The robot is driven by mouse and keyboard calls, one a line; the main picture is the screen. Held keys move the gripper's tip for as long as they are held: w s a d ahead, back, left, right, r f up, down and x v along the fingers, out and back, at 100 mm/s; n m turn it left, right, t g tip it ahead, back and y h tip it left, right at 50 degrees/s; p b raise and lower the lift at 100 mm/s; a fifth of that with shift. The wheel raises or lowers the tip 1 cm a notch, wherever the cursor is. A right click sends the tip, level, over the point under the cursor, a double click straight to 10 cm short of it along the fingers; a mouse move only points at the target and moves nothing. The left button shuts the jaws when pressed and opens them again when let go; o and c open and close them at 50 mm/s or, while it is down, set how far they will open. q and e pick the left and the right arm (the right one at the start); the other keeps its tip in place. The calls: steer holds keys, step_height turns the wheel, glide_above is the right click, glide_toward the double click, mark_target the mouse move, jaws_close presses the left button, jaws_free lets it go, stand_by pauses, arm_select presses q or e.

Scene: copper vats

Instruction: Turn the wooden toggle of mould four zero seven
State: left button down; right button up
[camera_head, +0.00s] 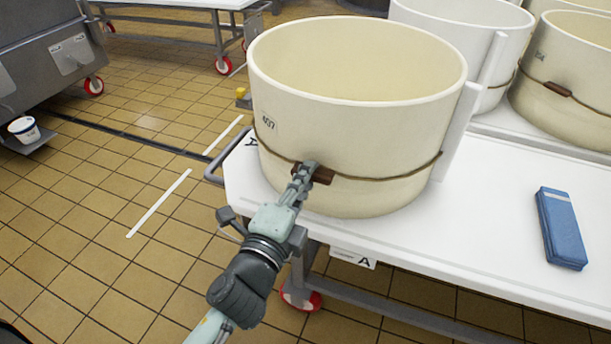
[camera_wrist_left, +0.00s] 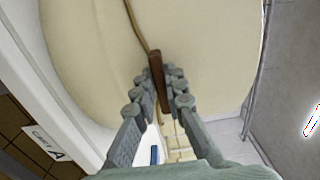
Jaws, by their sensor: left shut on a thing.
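Mould 407 (camera_head: 345,130) is a large cream round tub with "407" printed on its side. It stands at the left end of the white table. A brown cord (camera_head: 393,176) runs around its lower wall, through the wooden toggle (camera_head: 323,175). My left gripper (camera_head: 306,173) is shut on the toggle at the front of the mould. In the left wrist view the dark brown toggle (camera_wrist_left: 155,68) stands upright in the picture between the fingers (camera_wrist_left: 160,78), against the mould's wall (camera_wrist_left: 205,50). The fingers hide part of the toggle. My right gripper is not in view.
The white table (camera_head: 470,220) carries more cream moulds (camera_head: 575,80) at the back right, one with its own cord and toggle. A blue folded pack (camera_head: 561,228) lies at the right. Tiled floor lies left.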

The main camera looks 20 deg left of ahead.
arm_select(q)
steer(key=c, duration=1.6)
jaws_free()
steer(key=shift+s+a, duration=0.15)
steer(key=shift+s, duration=3.6)
